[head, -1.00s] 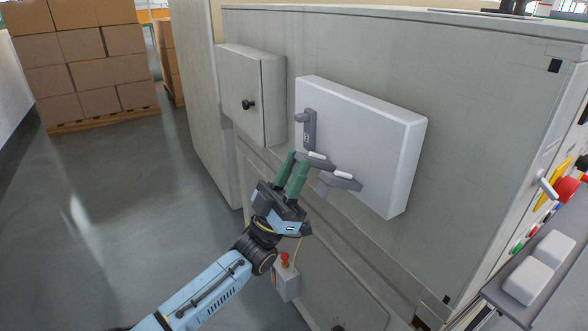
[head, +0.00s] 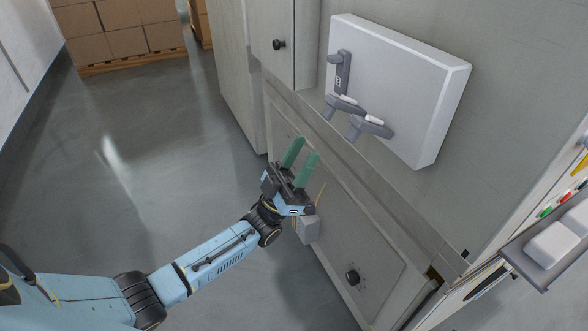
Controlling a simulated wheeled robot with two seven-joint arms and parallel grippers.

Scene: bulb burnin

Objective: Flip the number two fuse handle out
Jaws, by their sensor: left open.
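The white fuse box (head: 420,95) is mounted on the grey cabinet front and carries three grey handles. The upper handle (head: 342,72) lies upright against the face; its small number is too small to read. The middle handle (head: 344,106) and the lower handle (head: 369,127) are both swung out from the face, each with a white fuse-like piece on it. My left gripper (head: 303,149) has two green fingers. It is open and empty, below and left of the swung-out handles, with a clear gap to them. My right gripper is not in view.
A small grey box (head: 308,231) shows just behind my left gripper. A cabinet door with a black knob (head: 278,44) is left of the fuse box. A lower panel has a dark knob (head: 352,277). Stacked cartons (head: 120,30) stand far left. The floor at left is clear.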

